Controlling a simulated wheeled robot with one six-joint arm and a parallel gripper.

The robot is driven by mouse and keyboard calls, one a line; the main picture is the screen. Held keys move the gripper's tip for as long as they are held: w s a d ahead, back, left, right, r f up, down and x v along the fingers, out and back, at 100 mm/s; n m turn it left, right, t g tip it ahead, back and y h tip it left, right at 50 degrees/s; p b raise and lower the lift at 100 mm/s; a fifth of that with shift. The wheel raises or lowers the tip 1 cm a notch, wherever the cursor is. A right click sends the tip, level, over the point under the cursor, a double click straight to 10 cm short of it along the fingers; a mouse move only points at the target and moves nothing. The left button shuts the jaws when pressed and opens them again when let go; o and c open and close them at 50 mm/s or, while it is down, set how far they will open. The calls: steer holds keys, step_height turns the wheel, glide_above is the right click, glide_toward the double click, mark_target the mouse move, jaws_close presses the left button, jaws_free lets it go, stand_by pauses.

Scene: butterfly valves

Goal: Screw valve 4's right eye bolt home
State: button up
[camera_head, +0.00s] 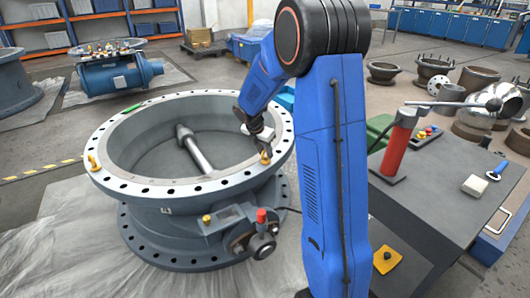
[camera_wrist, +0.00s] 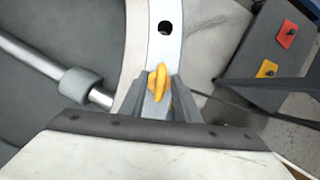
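Valve 4 looks to be the large grey flanged ring body (camera_head: 150,185) in the middle of the head view, lying with its bore upward. Its right eye bolt (camera_head: 265,158) is yellow and stands on the right side of the top flange; it also shows in the wrist view (camera_wrist: 157,84). My gripper (camera_head: 264,149) points down at this bolt. In the wrist view my gripper's fingers (camera_wrist: 159,92) lie on both sides of the eye, close against it, and look shut on it. The bolt's shank and seating are hidden. Another yellow eye bolt (camera_head: 93,163) stands on the flange's left side.
A green marker (camera_head: 132,108) lies on the flange's far left. A red-capped fitting (camera_head: 261,217) juts from the valve's front.

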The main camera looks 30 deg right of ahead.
jaws_close()
steer(key=shift+m, duration=0.3)
